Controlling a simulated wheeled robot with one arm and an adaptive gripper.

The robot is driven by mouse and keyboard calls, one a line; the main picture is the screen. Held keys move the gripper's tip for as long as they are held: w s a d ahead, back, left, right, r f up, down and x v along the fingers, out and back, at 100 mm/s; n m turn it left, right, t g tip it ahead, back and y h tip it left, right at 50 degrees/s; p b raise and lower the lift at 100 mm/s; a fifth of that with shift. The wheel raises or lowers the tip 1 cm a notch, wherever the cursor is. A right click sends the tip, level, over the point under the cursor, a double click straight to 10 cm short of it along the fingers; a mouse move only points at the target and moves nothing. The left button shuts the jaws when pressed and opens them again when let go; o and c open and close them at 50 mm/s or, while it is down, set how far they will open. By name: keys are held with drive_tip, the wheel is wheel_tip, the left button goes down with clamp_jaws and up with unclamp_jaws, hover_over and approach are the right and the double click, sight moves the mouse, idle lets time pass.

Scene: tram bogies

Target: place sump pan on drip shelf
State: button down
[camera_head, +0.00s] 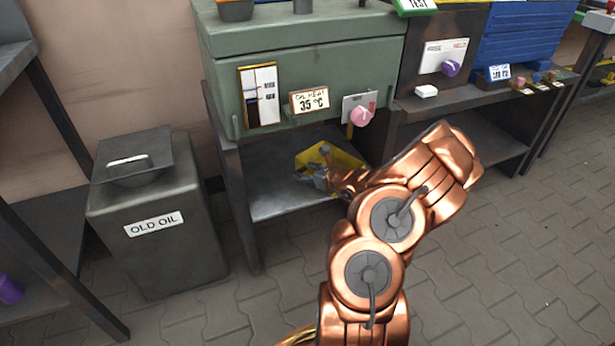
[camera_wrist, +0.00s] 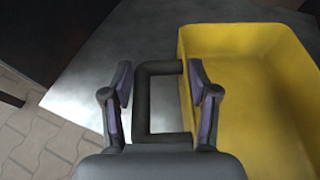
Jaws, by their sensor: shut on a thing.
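The sump pan is a yellow open box with a dark loop handle; in the head view the pan (camera_head: 350,160) is at the lower shelf under the green cabinet, partly hidden by my arm. In the wrist view the pan (camera_wrist: 250,100) fills the right side, and its handle (camera_wrist: 160,68) passes between my fingers. My gripper (camera_wrist: 160,95) is shut on the handle; it also shows in the head view (camera_head: 314,170). The drip shelf (camera_head: 262,185) is a grey metal plate below the pan; its surface also shows in the wrist view (camera_wrist: 100,75). I cannot tell whether the pan touches it.
A grey bin labelled OLD OIL (camera_head: 160,240) stands left of the shelf. The green cabinet (camera_head: 310,60) is close above the shelf, with a pink knob (camera_head: 362,117) on its front. Legs frame the shelf's sides. Paved floor is open at the right.

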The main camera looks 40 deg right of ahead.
drive_tip(key=shift+f, duration=0.45)
drive_tip(key=shift+c, duration=1.4)
unclamp_jaws()
